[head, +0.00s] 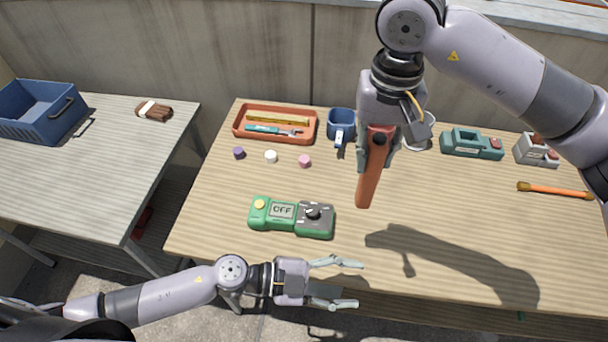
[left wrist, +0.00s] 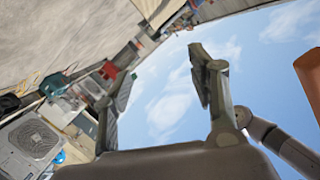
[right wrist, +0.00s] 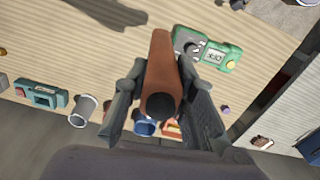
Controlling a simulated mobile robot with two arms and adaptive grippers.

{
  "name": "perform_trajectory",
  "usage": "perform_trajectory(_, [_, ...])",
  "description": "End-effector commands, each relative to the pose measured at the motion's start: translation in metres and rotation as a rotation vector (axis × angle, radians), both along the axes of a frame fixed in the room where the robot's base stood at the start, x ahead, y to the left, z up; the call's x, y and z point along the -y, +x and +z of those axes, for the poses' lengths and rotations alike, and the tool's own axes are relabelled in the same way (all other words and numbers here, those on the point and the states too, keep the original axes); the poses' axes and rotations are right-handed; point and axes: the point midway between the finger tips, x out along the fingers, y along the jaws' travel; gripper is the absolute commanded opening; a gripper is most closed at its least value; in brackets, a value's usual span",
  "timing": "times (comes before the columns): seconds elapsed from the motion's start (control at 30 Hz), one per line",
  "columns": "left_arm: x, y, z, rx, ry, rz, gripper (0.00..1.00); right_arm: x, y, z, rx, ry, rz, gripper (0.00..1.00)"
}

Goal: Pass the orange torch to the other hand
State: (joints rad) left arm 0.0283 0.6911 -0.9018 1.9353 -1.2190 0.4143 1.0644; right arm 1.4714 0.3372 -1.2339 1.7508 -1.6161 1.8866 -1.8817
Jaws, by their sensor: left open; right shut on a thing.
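The orange torch (head: 369,185) is held by my right gripper (head: 377,150) above the table, hanging steeply with its lower end free. In the right wrist view the torch (right wrist: 162,62) lies between the two fingers, its dark round end towards the camera. My left gripper (head: 350,285) is open and empty at the table's front edge, below and left of the torch in the head view, apart from it. In the left wrist view the spread fingers (left wrist: 160,95) have nothing between them. An orange-brown piece at that view's right edge is probably the torch (left wrist: 310,82).
The wooden table (head: 450,210) bears a green meter (head: 291,217) reading OFF, an orange tray (head: 275,124) with tools, a blue mug (head: 341,123), small caps, a teal device (head: 471,144) and an orange-handled brush (head: 555,190). A side table (head: 85,190) holds a blue crate (head: 40,112).

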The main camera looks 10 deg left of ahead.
Motion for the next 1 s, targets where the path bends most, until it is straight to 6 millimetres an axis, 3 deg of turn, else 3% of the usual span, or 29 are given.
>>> perform_trajectory(0.03, [-0.009, 0.023, 0.016, -0.045, -0.032, 0.01, 0.53, 0.0, 0.0, 0.001, 0.001, 0.0, 0.0, 0.0])
perform_trajectory(0.1, [-0.023, 0.048, 0.038, -0.124, -0.081, 0.016, 0.53, 0.0, 0.0, 0.001, 0.001, 0.001, 0.0, 0.0])
perform_trajectory(0.23, [-0.053, 0.085, 0.082, -0.257, -0.164, 0.013, 0.53, 0.0, 0.0, 0.001, 0.001, 0.0, 0.0, 0.0])
perform_trajectory(0.4, [-0.086, 0.109, 0.129, -0.383, -0.238, -0.009, 0.53, 0.0, 0.0, 0.001, 0.001, 0.001, 0.0, 0.0])
perform_trajectory(0.57, [-0.104, 0.117, 0.152, -0.444, -0.27, -0.026, 0.53, 0.0, 0.0, 0.001, 0.001, 0.001, 0.0, 0.0])
perform_trajectory(0.77, [-0.097, 0.12, 0.158, -0.462, -0.28, -0.032, 0.53, 0.0, 0.0, 0.001, 0.001, 0.0, 0.0, 0.0])
perform_trajectory(1.0, [-0.053, 0.126, 0.159, -0.459, -0.28, -0.032, 0.53, 0.0, 0.0, 0.001, 0.001, 0.0, 0.0, 0.0])
